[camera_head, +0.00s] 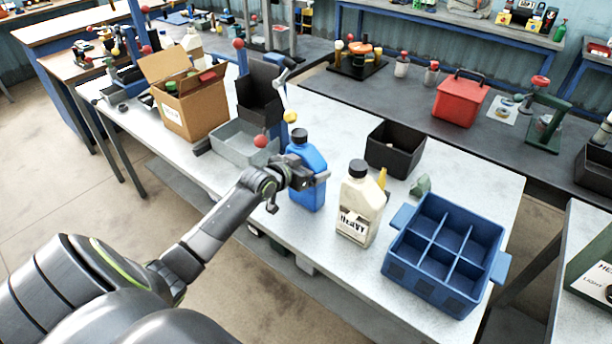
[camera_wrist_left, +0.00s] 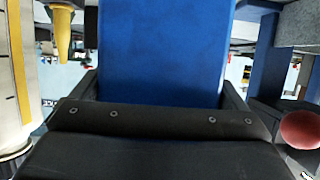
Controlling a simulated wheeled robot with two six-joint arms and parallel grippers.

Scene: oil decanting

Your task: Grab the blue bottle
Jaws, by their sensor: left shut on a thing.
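The blue bottle (camera_head: 308,191) with a black cap stands upright on the light table, near its front edge. My left gripper (camera_head: 308,181) reaches in from the left and is shut on the bottle's body. In the left wrist view the bottle (camera_wrist_left: 165,50) fills the middle between the fingers of the left gripper (camera_wrist_left: 165,95). I cannot tell whether the bottle's base touches the table. My right gripper is in neither view.
A cream bottle labelled HEAVY (camera_head: 358,207) stands just right of the blue bottle. A blue divided crate (camera_head: 432,283) is farther right. A black bin (camera_head: 394,150) stands behind. A grey tray (camera_head: 236,147) and an open cardboard box (camera_head: 190,108) stand to the left.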

